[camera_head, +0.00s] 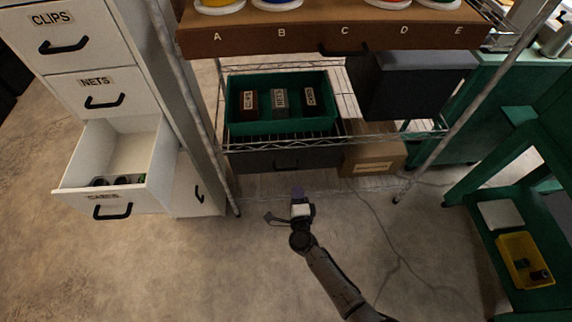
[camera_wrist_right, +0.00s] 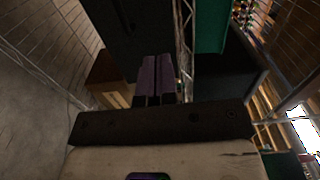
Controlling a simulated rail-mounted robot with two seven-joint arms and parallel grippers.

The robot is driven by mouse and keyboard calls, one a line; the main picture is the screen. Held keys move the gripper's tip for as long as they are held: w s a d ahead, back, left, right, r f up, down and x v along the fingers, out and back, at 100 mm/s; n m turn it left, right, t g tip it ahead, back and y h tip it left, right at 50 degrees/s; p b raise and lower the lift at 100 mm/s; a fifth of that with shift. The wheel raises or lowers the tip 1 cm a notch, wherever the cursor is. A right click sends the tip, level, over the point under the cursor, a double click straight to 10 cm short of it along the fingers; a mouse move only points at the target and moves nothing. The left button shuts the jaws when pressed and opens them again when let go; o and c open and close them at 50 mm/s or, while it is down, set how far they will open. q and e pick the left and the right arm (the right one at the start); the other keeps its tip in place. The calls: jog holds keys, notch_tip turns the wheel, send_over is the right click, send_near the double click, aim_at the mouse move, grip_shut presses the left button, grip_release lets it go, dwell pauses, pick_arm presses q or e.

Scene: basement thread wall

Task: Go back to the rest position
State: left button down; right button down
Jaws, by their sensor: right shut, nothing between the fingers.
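My right gripper (camera_head: 298,192) hangs over the concrete floor in front of the wire shelf rack, in the lower middle of the head view. Its arm comes up from the bottom edge. The purple-grey fingers are together with nothing between them. In the right wrist view the two fingers of the right gripper (camera_wrist_right: 157,100) lie side by side, pointing toward the dark underside of the rack. The gripper appears apart from the rack. My left gripper is not in view.
A white cabinet's lower drawer (camera_head: 112,190) stands open at left. The wire rack (camera_head: 290,142) holds a green crate (camera_head: 250,127); a cardboard box (camera_head: 373,162) sits low beside it. A green bench (camera_head: 480,180) with a yellow bin (camera_head: 523,262) stands right. Floor around my right arm is clear.

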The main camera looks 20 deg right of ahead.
jog(key=s+a+r+n+g+y, duration=0.2)
jog(key=a+n+g+y, duration=0.2)
jog(key=a+n+y, duration=0.45)
jog(key=s+a+r+n+g+y, duration=0.2)
jog(key=a+n+g+y, duration=0.25)
jog(key=n, duration=0.75)
jog(key=s+d+r+n+g+h+p, duration=0.25)
jog(key=s+d+r+h+p, duration=0.7)
jog(key=s+d+r, duration=0.65)
jog(key=s+d+r+g+y+p, duration=0.1)
jog(key=s+r+g+p, duration=0.35)
jog(key=s+p, duration=0.75)
notch_tip(320, 180, up, 38)
jog(key=s+t+p, duration=0.1)
jog(key=p, duration=3.5)
jog(key=shift+t, duration=0.35)
